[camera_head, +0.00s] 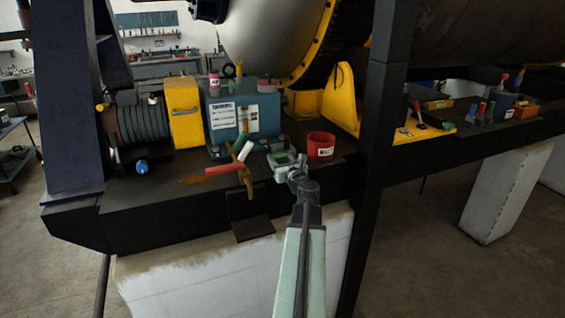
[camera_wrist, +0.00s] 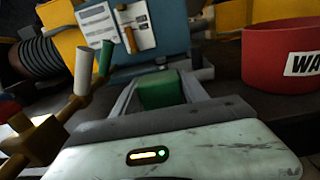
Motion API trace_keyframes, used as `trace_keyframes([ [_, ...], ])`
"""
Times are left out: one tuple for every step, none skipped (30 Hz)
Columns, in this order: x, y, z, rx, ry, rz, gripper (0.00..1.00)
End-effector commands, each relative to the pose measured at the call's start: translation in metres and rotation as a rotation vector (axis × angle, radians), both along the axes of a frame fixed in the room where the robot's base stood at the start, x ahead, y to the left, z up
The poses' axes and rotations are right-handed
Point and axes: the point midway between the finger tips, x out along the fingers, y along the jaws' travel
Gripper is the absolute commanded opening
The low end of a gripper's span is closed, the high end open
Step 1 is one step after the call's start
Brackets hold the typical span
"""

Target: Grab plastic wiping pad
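A green block-like pad (camera_wrist: 162,90), which may be the wiping pad, lies between the two pale fingers of my gripper (camera_wrist: 160,84) in the wrist view. The fingers stand apart, one on each side of it. I cannot tell whether they press on it or leave small gaps. In the head view, my gripper (camera_head: 284,160) is at the front of the dark bench, and the green pad (camera_head: 283,158) shows within it. I cannot tell whether the pad rests on the bench.
A red container (camera_head: 320,146) stands close on the right. A blue box with paper labels (camera_head: 232,120) is behind. Red, white and brown valve handles (camera_head: 240,165) are close on the left. The dark bench (camera_head: 140,200) has bare surface at its front left. A dark post (camera_head: 382,130) rises to the right.

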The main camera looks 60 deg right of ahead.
Motion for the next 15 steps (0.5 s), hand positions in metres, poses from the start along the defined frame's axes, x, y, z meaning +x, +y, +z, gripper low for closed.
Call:
trace_keyframes([
  [0.000, 0.000, 0.000, 0.000, 0.000, 0.000, 0.35],
  [0.000, 0.000, 0.000, 0.000, 0.000, -0.001, 0.26],
  [0.000, 0.000, 0.000, 0.000, 0.000, -0.001, 0.15],
  [0.000, 0.000, 0.000, 0.000, 0.000, -0.001, 0.07],
  [0.000, 0.000, 0.000, 0.000, 0.000, -0.001, 0.06],
  [-0.001, 0.000, 0.000, 0.000, 0.000, -0.001, 0.06],
  [-0.001, 0.000, 0.000, 0.000, 0.000, -0.001, 0.06],
  [-0.001, 0.000, 0.000, 0.000, 0.000, -0.001, 0.06],
  [-0.001, 0.000, 0.000, 0.000, 0.000, -0.001, 0.06],
  [-0.001, 0.000, 0.000, 0.000, 0.000, -0.001, 0.06],
  [-0.001, 0.000, 0.001, 0.000, 0.000, -0.001, 0.06],
  [-0.001, -0.001, 0.002, 0.000, 0.000, -0.001, 0.06],
  [-0.001, -0.001, 0.004, 0.000, 0.000, -0.001, 0.06],
  [-0.001, -0.001, 0.006, 0.000, 0.000, -0.001, 0.06],
  [-0.001, -0.001, 0.011, 0.000, 0.000, -0.002, 0.06],
])
